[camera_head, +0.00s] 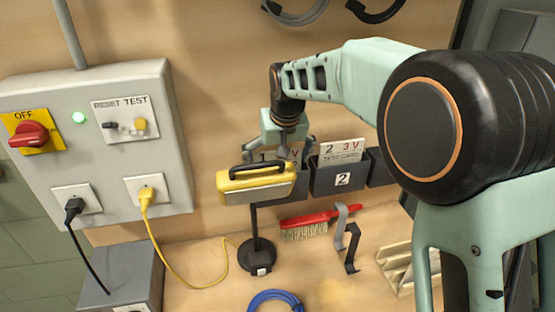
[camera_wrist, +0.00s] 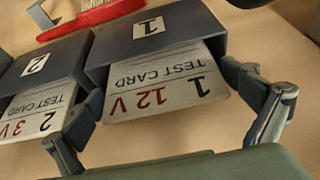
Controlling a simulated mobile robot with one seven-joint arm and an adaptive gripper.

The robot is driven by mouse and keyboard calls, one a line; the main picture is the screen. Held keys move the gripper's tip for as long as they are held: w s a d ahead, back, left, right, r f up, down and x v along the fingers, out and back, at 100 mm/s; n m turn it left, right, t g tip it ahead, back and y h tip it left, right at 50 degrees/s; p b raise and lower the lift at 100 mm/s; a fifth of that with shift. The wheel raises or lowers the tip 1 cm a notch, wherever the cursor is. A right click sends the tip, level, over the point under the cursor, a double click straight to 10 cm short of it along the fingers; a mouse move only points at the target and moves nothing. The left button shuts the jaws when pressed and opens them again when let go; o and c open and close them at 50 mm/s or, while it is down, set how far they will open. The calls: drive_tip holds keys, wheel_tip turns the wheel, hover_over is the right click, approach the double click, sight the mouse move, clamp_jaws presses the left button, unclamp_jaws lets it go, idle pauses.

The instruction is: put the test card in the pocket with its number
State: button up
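A white test card marked "1" and "12 V" (camera_wrist: 155,94) sits in the grey pocket labelled 1 (camera_wrist: 160,37), with its outer part sticking out. In the head view this card (camera_head: 268,155) is largely hidden. A second card, "2" and "3 V" (camera_wrist: 38,112), sits in the pocket labelled 2 (camera_wrist: 42,66); it shows clearly in the head view (camera_head: 343,150). My gripper (camera_wrist: 166,90) is open, its fingers apart on either side of card 1, the left one between the two cards. In the head view my gripper (camera_head: 280,146) is above pocket 1.
A yellow handled device (camera_head: 257,187) on a black stand (camera_head: 257,250) is in front of pocket 1. A red brush (camera_head: 308,222) and hooks are below the pockets. A grey switch box (camera_head: 95,140) is at left, with a yellow cable (camera_head: 165,255) below it.

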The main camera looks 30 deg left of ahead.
drive_tip(key=shift+r, duration=0.15)
drive_tip(key=v, duration=1.3)
drive_tip(key=shift+w, duration=0.15)
